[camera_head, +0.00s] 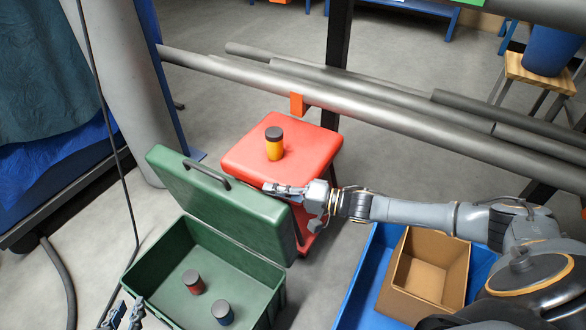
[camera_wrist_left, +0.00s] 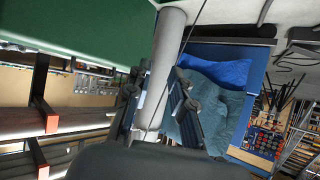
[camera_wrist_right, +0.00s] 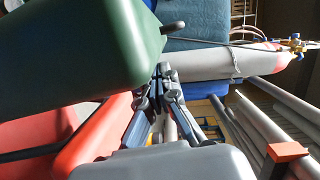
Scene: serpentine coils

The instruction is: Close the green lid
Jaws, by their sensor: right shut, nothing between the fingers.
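A red jar (camera_head: 193,282) and a blue jar (camera_head: 222,312) stand inside the box. My right gripper (camera_head: 268,188) is shut and empty behind the lid's upper right part. In the right wrist view the lid (camera_wrist_right: 85,50) fills the upper left, close to the fingertips (camera_wrist_right: 163,73); contact cannot be told. My left gripper (camera_head: 124,314) is at the box's front left edge, its fingers apart in the left wrist view (camera_wrist_left: 157,95).
A red stool (camera_head: 245,145) with a yellow jar (camera_head: 274,145) stands close behind the lid. Grey pipes (camera_head: 370,105) run across the back. A blue bin (camera_head: 355,290) with a cardboard box (camera_head: 435,262) is right of the green box. Floor at the left is partly free.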

